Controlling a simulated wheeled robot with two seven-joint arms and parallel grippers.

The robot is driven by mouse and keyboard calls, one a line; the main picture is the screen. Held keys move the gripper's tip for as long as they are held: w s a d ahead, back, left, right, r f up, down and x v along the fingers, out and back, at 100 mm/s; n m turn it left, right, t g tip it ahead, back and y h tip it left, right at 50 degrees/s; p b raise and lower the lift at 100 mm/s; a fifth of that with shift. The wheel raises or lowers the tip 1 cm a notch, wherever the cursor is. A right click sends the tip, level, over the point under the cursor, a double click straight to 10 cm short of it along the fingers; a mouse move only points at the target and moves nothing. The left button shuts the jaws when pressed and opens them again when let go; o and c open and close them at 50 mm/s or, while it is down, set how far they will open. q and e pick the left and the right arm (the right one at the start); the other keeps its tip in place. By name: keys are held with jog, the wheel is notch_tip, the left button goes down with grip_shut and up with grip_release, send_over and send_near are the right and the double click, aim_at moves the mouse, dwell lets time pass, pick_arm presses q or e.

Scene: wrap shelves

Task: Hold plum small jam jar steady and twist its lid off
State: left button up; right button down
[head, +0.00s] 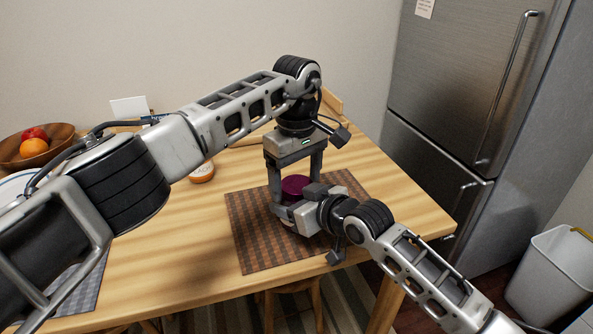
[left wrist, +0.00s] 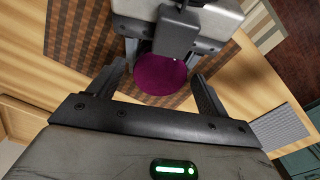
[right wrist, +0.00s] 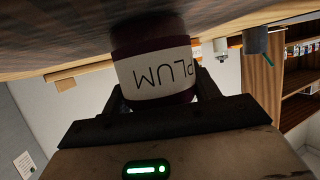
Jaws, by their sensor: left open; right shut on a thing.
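The plum small jam jar stands on the brown checked mat (head: 250,240), with its dark purple lid (head: 294,185) on top. The lid also shows round and flat in the left wrist view (left wrist: 160,78). My right gripper (head: 288,212) is shut on the jar body from the side; its white PLUM label (right wrist: 155,75) shows upside down between the fingers in the right wrist view. My left gripper (head: 295,190) points down over the jar, open, with one finger on each side of the lid. Gaps show between lid and fingers in the left wrist view.
A wooden fruit bowl (head: 38,150) is at the back left, and a grey mat (head: 82,288) at the front left. A fridge (head: 470,90) and a bin (head: 548,270) stand right of the table.

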pick_arm(q)
jog(key=c, duration=1)
jog(key=n, duration=0.6)
jog(key=shift+n, duration=0.4)
jog(key=shift+c, duration=0.2)
